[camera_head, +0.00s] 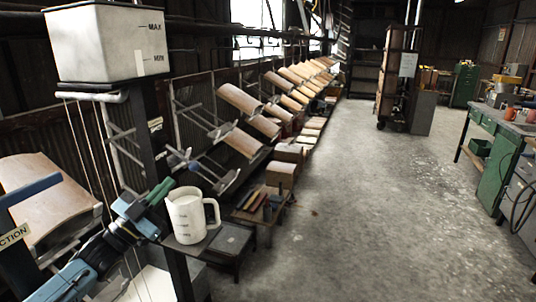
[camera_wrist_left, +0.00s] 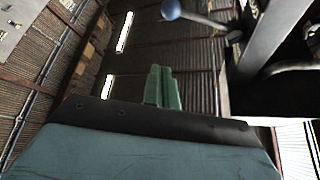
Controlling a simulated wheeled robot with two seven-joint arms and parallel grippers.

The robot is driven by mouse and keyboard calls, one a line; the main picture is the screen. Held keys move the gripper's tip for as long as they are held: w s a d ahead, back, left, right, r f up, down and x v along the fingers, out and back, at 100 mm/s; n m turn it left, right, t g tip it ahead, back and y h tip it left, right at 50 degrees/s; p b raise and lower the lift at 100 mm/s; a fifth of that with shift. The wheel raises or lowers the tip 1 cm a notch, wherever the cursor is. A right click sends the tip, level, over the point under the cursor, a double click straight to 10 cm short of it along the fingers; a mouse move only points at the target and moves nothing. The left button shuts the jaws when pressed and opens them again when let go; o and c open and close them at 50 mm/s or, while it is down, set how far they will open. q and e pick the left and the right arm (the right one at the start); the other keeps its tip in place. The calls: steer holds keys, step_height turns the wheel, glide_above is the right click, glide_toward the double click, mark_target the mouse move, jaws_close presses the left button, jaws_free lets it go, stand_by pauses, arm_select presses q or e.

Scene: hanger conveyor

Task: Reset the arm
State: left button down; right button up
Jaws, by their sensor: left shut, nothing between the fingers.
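My left arm comes in from the lower left in the head view. Its left gripper (camera_head: 160,191) has green fingers that are shut and empty. The gripper is just left of the white measuring jug (camera_head: 188,218), which stands upright on a small dark shelf; I cannot tell whether they touch. In the left wrist view the green fingers (camera_wrist_left: 163,88) show together, pointing away from the camera, with nothing between them. A lever with a blue ball knob (camera_head: 176,160) is close above the gripper; the knob also shows in the left wrist view (camera_wrist_left: 171,9). My right gripper is not in view.
A white tank (camera_head: 105,45) marked MAX and MIN stands above on a dark post. Hangers with curved wooden panels (camera_head: 240,98) run back along the left wall. A green workbench (camera_head: 498,160) stands at the right. The concrete floor between is clear.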

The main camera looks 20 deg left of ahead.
arm_select(q)
steer(key=s+d+f+n+g+y, duration=0.3)
steer(key=s+d+f+g, duration=0.15)
steer(key=f, duration=0.45)
steer(key=s+d+f+n+g+y, duration=0.3)
steer(key=d+f, duration=0.3)
steer(key=f, duration=0.4)
steer(key=s+d+f+n+g+y, duration=0.15)
steer(key=s+g, duration=0.25)
steer(key=s, duration=0.4)
steer(key=s+d+f+g, duration=0.3)
steer(key=s, duration=0.5)
steer(key=s+d+f+n+g+y, duration=0.15)
steer(key=s+g, duration=0.25)
steer(key=s, duration=0.4)
step_height(320, 180, down, 25)
steer(key=s, duration=0.1)
steer(key=s+a+f+g+b, duration=0.1)
steer(key=s+a+f+g, duration=0.1)
steer(key=s+f, duration=1.4)
steer(key=shift+s+a+f+m+h, duration=0.3)
steer(key=shift+s+a+f+m, duration=0.1)
steer(key=shift+s, duration=0.05)
